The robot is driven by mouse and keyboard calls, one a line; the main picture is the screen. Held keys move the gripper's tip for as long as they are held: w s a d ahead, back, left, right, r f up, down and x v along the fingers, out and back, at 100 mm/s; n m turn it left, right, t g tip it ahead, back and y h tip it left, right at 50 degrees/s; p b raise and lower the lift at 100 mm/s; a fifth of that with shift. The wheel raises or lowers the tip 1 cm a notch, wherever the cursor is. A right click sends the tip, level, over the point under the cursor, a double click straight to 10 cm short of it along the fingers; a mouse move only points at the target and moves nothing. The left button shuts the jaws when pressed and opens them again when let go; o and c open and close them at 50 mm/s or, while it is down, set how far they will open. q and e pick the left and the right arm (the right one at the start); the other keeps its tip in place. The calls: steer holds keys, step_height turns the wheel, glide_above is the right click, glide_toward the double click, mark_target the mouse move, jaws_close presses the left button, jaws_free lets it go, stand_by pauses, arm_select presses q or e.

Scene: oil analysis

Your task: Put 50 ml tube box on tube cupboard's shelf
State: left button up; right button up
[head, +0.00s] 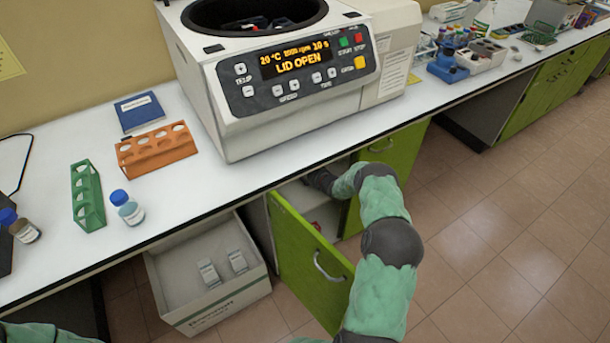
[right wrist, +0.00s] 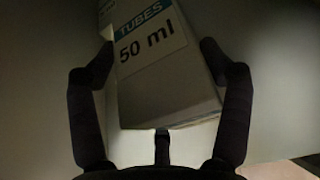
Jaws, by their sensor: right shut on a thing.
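The 50 ml tube box (right wrist: 160,60) is a white and grey box with a label reading "TUBES 50 ml". My right gripper (right wrist: 160,62) is shut on it, with a finger at each side. The box looks tilted in the right wrist view. Whether the box touches the shelf cannot be told. My left gripper is out of view; only a bit of green sleeve shows at bottom left.
A second green door (head: 395,160) stands right of my arm. A cardboard box (head: 185,318) with small packs stands on the floor left of the cupboard. The bench (head: 250,185) above holds a centrifuge (head: 290,115) with its lid open, tube racks and bottles. The tiled floor at right is clear.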

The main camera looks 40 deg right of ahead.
step_height(320, 180, down, 6)
steer(key=shift+f+b, duration=0.1)
steer(key=shift+b, duration=1.15)
steer(key=o, duration=1.4)
steer(key=shift+f, duration=0.1)
